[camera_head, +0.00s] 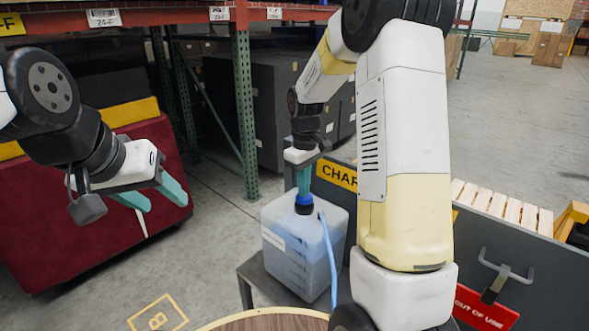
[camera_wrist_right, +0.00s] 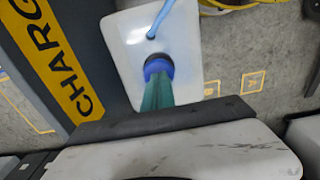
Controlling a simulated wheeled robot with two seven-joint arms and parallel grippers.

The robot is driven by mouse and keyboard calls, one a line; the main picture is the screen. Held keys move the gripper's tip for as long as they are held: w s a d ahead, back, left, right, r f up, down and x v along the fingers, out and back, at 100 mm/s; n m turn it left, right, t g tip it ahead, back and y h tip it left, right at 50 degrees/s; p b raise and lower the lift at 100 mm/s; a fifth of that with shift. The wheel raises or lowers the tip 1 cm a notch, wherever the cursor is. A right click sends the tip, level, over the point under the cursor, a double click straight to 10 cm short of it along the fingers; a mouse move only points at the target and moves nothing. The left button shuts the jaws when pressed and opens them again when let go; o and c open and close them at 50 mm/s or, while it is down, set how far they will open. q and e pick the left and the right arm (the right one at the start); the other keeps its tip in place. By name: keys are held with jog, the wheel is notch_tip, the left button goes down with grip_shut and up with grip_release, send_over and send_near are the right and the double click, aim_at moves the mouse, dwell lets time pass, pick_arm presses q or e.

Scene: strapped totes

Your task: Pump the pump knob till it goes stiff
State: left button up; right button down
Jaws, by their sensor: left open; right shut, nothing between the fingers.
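A translucent white container (camera_head: 305,245) with bluish liquid stands on a dark stand. The blue pump knob (camera_head: 304,199) sits on top of its neck, and it also shows in the right wrist view (camera_wrist_right: 158,66). My right gripper (camera_head: 304,187) points straight down with its teal fingers closed together. Its tips are right at the top of the knob, over its middle, and appear to touch it. The fingers hide part of the knob in the wrist view. My left gripper (camera_head: 167,206) is open and empty, in the air at the left, well away from the container.
A round wooden tabletop (camera_head: 270,322) is at the front. A red bin (camera_head: 60,220) is at left; floor between is clear.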

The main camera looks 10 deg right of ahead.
jog(key=shift+s+f, duration=0.2)
jog(key=shift+f, duration=0.2)
jog(key=shift+r, duration=0.15)
notch_tip(320, 180, up, 14)
jog(key=shift+w+r, duration=0.2)
jog(key=shift+r, duration=0.05)
dwell(0.6)
notch_tip(320, 180, up, 4)
jog(key=shift+d+r, duration=0.1)
jog(key=shift+d, duration=0.05)
